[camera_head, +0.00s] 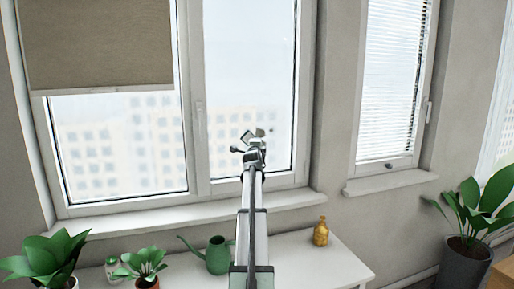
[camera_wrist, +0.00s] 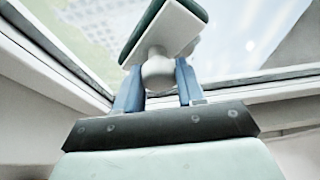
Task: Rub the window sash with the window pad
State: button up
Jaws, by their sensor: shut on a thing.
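My gripper (camera_head: 254,146) is raised in front of the right-hand window sash (camera_head: 309,95), near the lower part of its glass. In the wrist view, my gripper (camera_wrist: 160,84) is shut on the round white knob of the window pad (camera_wrist: 173,27). The pad has a white back and a dark green face edge, and it sits tilted beyond the fingertips. The sash's pale frame (camera_wrist: 55,62) runs along the left and behind the fingers in the wrist view. I cannot tell whether the pad touches the glass or frame.
A brown blind (camera_head: 95,45) covers the upper left pane.

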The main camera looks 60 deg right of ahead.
jog(key=shift+w+d, duration=0.55)
dwell(0.4)
jog(key=s+d, duration=0.8)
dwell(1.4)
jog(key=shift+w, duration=0.1)
jog(key=shift+w+a, duration=3.9)
jog(key=shift+w, duration=0.15)
jog(key=shift+r, duration=1.55)
jog(key=shift+s+d+f, duration=0.15)
jog(key=shift+s+d, duration=1.1)
jog(key=shift+s, duration=0.3)
